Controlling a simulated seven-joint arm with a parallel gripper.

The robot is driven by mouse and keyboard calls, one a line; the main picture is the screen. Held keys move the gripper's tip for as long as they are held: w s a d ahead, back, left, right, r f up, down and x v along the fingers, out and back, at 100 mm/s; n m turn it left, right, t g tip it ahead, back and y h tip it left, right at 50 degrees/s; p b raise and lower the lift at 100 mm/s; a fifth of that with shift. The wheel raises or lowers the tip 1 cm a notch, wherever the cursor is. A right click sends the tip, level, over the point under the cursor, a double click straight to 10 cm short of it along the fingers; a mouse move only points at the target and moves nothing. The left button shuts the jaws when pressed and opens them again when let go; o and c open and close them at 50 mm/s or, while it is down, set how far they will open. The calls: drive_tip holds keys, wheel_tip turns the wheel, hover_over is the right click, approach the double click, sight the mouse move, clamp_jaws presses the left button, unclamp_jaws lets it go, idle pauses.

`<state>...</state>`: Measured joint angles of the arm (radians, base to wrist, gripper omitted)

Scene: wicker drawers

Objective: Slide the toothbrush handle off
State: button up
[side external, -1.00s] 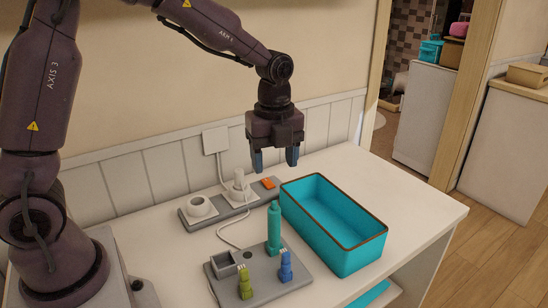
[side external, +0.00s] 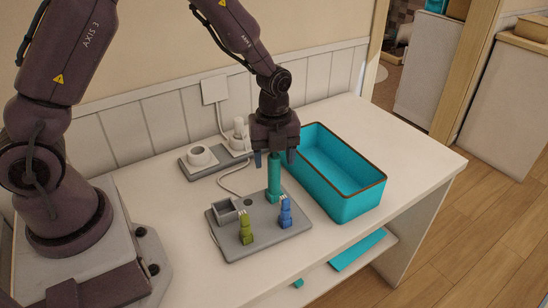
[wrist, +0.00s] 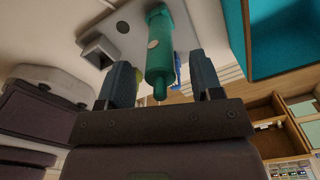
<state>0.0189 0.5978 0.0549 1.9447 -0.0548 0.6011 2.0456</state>
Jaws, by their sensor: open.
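The teal toothbrush handle (side external: 273,184) stands upright on a grey stand plate (side external: 270,237). It also shows in the wrist view (wrist: 160,48). My gripper (side external: 274,160) is just above the plate, pointing down, with its fingers open on either side of the handle's upper part. In the wrist view my gripper (wrist: 161,82) has one finger left and one right of the handle, with a gap on both sides. A blue brush head (side external: 285,212) and a green brush head (side external: 246,231) stand on the front of the plate.
A teal bin (side external: 360,205) with a brown rim stands close on the right. A square grey cup (side external: 226,213) is at the plate's left. Behind lies a grey base with a white ring (side external: 200,158) and a corded white plug (side external: 239,132). The table's front right is clear.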

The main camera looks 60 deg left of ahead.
drive_tip(key=shift+f, duration=0.45)
drive_tip(key=c, duration=1.1)
drive_tip(key=shift+o, duration=0.2)
drive_tip(key=shift+r, duration=2.4)
